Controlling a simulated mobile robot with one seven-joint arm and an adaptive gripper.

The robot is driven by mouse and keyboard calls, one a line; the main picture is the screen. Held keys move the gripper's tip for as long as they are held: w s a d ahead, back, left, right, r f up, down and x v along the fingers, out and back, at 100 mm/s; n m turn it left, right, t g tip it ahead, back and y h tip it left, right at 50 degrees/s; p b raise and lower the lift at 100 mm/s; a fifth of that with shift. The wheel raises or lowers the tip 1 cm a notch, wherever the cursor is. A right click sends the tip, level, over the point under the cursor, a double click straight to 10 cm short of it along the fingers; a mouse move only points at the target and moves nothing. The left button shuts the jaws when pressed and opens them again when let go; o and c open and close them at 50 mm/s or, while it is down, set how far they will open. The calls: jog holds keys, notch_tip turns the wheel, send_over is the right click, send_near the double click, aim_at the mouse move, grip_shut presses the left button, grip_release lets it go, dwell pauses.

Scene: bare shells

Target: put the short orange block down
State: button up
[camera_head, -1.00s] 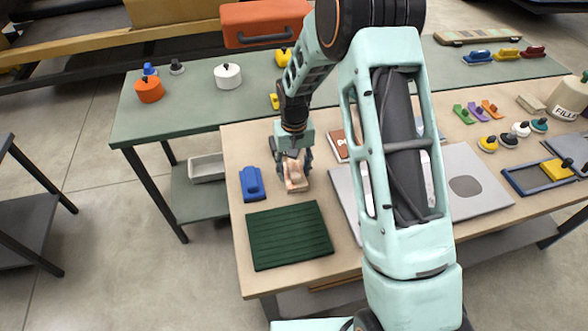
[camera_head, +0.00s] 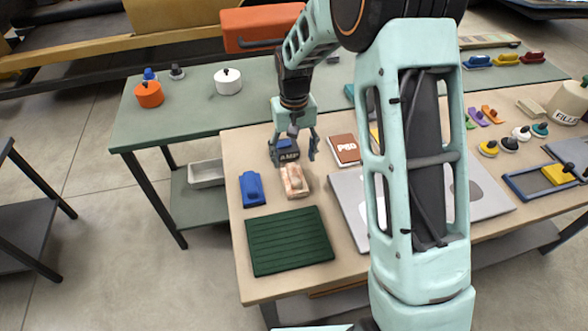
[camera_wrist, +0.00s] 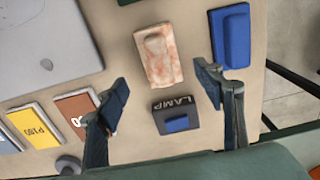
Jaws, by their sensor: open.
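A pale orange, marbled block (camera_head: 291,190) with a raised grip lies on the near tan table, right of a blue block (camera_head: 252,188) and behind a dark green ribbed mat (camera_head: 290,241). It also shows in the wrist view (camera_wrist: 165,68), with the blue block (camera_wrist: 231,38) to its right. No other orange block is near my gripper. My gripper (camera_head: 294,152) is open and empty, above the table and behind the block, apart from it. In the wrist view its fingers (camera_wrist: 163,88) are spread wide, with a dark grey LAMP block (camera_wrist: 185,105) showing between them.
A brown-covered item (camera_head: 345,150) lies right of my gripper. A grey plate (camera_head: 349,199) lies right of the mat, partly hidden by my arm. On the green table behind stand an orange pot (camera_head: 149,95) and a white pot (camera_head: 228,82).

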aim_at(294, 172)
jog(key=shift+r, duration=2.05)
